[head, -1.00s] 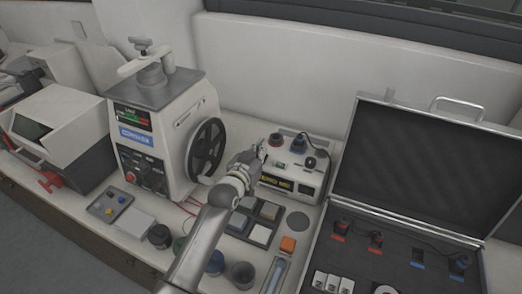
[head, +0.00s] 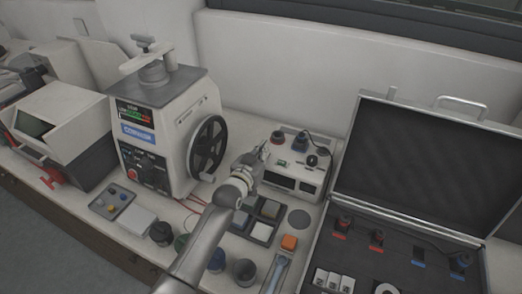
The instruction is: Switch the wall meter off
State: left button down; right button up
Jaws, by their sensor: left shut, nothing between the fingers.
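The meter (head: 318,178) is a white box with a sloped top, standing against the wall right of the press. Its front display windows (head: 284,181) are dark. A small green switch (head: 282,163) sits on its top, near a red knob, a blue knob and a black knob with a cable. My left gripper (head: 257,157) is shut and empty, just left of the meter's top. Whether it touches the meter I cannot tell. The gripper and wrist hide part of the meter's left side. My right gripper is not in view.
The press (head: 160,125), with a black handwheel (head: 208,148) and a lit screen, stands close left of my gripper. An open black case (head: 408,250) fills the right.

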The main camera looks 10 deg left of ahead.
pick_arm(q)
jog(key=r+p, duration=0.2)
jog(key=r, duration=0.1)
jog(key=r+p, duration=0.1)
jog(key=shift+w+r+p, duration=0.3)
jog(key=shift+w+r, duration=0.05)
jog(key=shift+s+f+b, duration=0.3)
jog(key=shift+s+b, duration=0.2)
jog(key=shift+s, duration=0.15)
jog(key=s+a+r+b, duration=0.1)
jog(key=s+r, duration=0.2)
jog(key=s, duration=0.5)
jog(key=shift+a+r, duration=0.2)
jog(key=shift+a, duration=0.2)
